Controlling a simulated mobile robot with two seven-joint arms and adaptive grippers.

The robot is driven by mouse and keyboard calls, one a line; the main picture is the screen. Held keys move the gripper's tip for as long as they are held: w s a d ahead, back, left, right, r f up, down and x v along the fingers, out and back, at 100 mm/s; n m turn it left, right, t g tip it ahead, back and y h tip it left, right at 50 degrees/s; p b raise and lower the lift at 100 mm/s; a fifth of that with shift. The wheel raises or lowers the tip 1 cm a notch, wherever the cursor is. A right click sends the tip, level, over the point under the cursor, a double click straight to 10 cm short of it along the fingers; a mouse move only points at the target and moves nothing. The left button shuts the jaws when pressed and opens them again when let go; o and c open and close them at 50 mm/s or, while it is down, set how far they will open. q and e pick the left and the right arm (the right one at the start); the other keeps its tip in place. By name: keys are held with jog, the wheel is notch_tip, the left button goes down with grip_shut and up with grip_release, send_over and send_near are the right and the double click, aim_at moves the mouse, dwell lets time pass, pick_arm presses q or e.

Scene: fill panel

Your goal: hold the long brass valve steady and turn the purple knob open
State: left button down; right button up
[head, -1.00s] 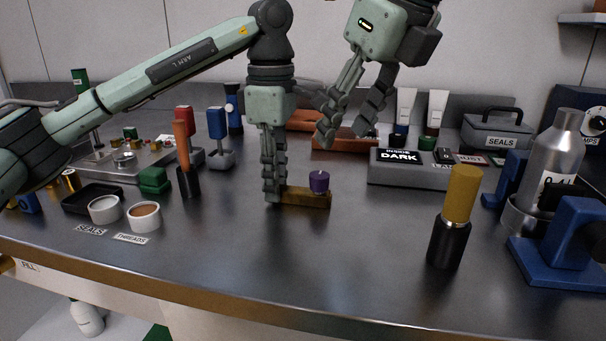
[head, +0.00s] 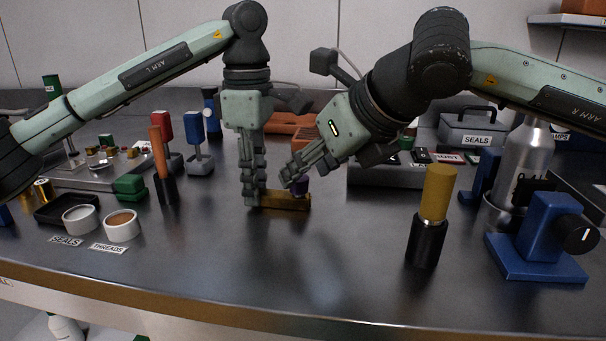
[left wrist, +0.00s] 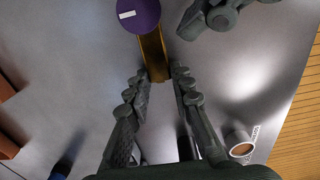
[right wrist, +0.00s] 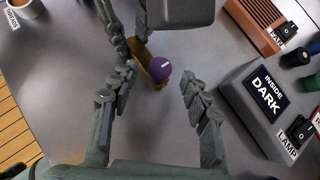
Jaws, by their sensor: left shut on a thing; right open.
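The long brass valve (head: 285,202) lies on the metal bench in the middle of the head view. Its purple knob (head: 300,186) stands on its right end, partly hidden by my right gripper; it shows clearly in the left wrist view (left wrist: 138,14) and the right wrist view (right wrist: 159,68), with a pale mark on top. My left gripper (head: 253,198) points down and is shut on the valve's left end. My right gripper (head: 292,178) reaches in tilted from the upper right. Its fingers are open, with the knob ahead of and between them, apparently untouched.
A grey box with a DARK display (right wrist: 265,93) stands behind and right of the valve. White cups (head: 122,225) are at the left. The bench in front of the valve is clear.

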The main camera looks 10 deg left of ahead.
aim_at(306, 177)
jog(key=shift+x, duration=1.35)
jog(key=shift+c, duration=0.5)
grip_shut()
jog(key=shift+n, duration=0.4)
jog(key=n+g, duration=0.1)
jog(key=n+g+y, duration=0.1)
jog(key=n, duration=0.1)
jog(key=n+g+y, duration=0.1)
jog(key=shift+w+d+n+g, duration=0.15)
jog(key=shift+w+n+g, duration=0.15)
jog(key=shift+g, duration=0.1)
jog(key=n+g, duration=0.1)
jog(key=n, duration=0.1)
jog(key=n+g, duration=0.2)
jog(key=shift+w+n+g+y, duration=0.2)
jog(key=shift+n+g+y, duration=0.1)
jog(key=shift+n, duration=0.1)
